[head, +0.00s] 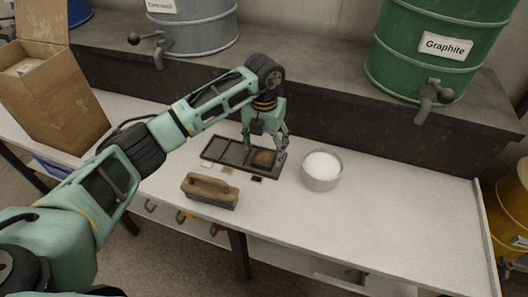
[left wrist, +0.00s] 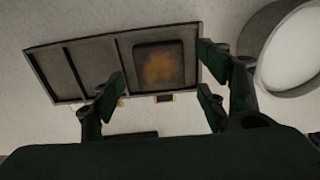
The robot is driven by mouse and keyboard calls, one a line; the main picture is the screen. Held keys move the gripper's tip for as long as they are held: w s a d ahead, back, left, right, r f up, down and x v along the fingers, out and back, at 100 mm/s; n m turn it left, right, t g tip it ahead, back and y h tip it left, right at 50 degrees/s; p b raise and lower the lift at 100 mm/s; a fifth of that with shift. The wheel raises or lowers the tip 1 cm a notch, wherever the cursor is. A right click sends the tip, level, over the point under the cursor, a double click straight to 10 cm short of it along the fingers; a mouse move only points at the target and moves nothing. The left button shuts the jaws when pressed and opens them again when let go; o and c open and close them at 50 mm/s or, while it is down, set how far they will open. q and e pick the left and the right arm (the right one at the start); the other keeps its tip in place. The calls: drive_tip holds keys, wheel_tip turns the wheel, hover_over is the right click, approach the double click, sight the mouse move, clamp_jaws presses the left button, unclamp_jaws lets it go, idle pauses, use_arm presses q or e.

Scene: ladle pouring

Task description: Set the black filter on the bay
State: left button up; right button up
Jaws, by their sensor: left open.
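A dark tray (head: 222,170) with three compartments lies on the white bench; it also shows in the left wrist view (left wrist: 37,73). A square piece with a dark rim and a rusty brown middle, likely the black filter (left wrist: 160,63), lies in the right compartment and also shows in the head view (head: 263,158). My left gripper (head: 270,154) is open and points down at the tray's right end. In the left wrist view its fingers (left wrist: 160,85) are spread, with the filter showing between and beyond them. I see no contact with the filter. My right gripper is out of view.
Small coloured tags, one black (head: 257,179), lie along the tray's front edge. A brown block (head: 210,190) lies in front. A bowl of white powder (head: 321,171) stands close right of the gripper. A cardboard box (head: 55,95) stands left. The bench's right side is clear.

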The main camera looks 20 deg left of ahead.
sight(264, 157)
use_arm(q)
wheel_tip(264, 157, up, 10)
drive_tip(key=shift+f+p, duration=0.25)
drive_tip(key=shift+p, duration=0.15)
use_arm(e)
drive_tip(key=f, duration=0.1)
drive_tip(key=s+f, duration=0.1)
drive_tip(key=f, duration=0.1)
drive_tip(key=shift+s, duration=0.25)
